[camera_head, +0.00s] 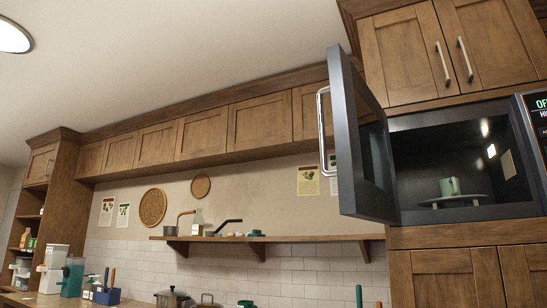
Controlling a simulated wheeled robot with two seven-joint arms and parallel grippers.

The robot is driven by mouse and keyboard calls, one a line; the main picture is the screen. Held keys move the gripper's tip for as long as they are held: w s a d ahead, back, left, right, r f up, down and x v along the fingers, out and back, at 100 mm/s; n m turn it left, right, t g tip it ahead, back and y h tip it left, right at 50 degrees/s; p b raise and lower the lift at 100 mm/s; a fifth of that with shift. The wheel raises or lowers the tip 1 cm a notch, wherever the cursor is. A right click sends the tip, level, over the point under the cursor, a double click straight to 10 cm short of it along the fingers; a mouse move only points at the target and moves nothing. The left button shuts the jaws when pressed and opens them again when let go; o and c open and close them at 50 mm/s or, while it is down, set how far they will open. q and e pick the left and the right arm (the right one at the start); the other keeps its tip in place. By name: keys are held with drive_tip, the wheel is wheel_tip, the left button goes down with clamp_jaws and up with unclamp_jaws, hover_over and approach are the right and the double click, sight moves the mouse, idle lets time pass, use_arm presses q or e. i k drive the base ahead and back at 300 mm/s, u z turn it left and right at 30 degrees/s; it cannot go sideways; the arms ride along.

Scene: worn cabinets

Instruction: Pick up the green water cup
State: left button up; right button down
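A small pale green cup (449,187) stands upright on the round plate (456,201) inside the microwave (455,120) at the right. The microwave door (347,140) is swung open toward me, and its handle (324,130) is on the left edge of the door. The cup is in clear view through the opening. Neither of my grippers shows in this view.
The open door juts out left of the microwave opening. Wooden cabinets (450,280) lie below and above the microwave. A wall shelf (270,238) with pans and small items runs to the left. Pots and containers stand on the counter at the lower left.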

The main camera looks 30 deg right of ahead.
sight(450, 186)
drive_tip(key=u, duration=0.15)
drive_tip(key=i, duration=1.85)
drive_tip(key=z, duration=2.7)
drive_tip(key=k, duration=0.6)
drive_tip(key=z, duration=0.2)
